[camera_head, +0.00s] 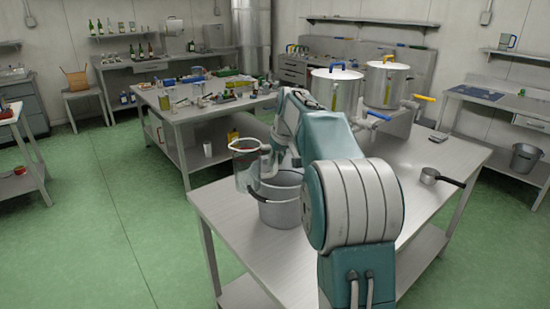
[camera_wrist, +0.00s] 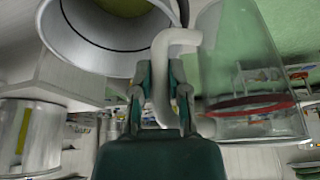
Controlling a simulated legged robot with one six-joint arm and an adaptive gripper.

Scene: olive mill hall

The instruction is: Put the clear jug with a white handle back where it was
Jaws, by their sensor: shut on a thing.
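My gripper (camera_head: 272,158), also in the wrist view (camera_wrist: 162,92), is shut on that handle. In the head view my arm partly hides the gripper. The jug overlaps the pot's left side in the picture; I cannot tell whether they touch.
The pot stands on the near steel table (camera_head: 250,243). Two lidded steel tanks (camera_head: 335,90) (camera_head: 386,85) with taps stand at its back, and a small black-handled pan (camera_head: 430,175) at its right. A cluttered table (camera_head: 180,108) stands behind. Green floor is clear at left.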

